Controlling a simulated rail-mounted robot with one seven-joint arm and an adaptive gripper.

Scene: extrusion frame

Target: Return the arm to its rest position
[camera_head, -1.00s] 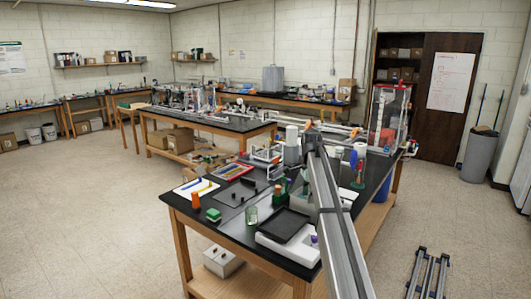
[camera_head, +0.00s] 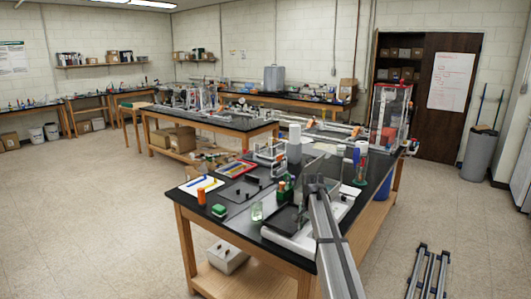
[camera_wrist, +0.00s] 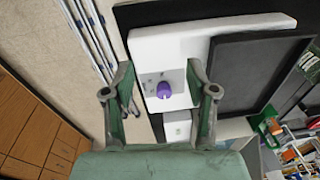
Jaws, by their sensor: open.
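My gripper (camera_wrist: 158,68) shows in the wrist view with its two green fingers spread apart and nothing between them touching. Beyond the fingers is a white device (camera_wrist: 225,35) with a small purple knob-like part (camera_wrist: 163,89) and a dark flat tray (camera_wrist: 255,72) beside it. In the head view my arm rises from the bottom edge in front of the near bench and hides part of its right side. My gripper cannot be made out clearly there.
The near black-topped bench (camera_head: 190,210) carries an orange cylinder (camera_head: 201,195), a green block (camera_head: 220,210), a green-tinted beaker (camera_head: 257,211) and bottles. A clear box (camera_head: 390,115) stands at its far end. Metal rails (camera_head: 428,272) lie on the floor at right. Left floor is open.

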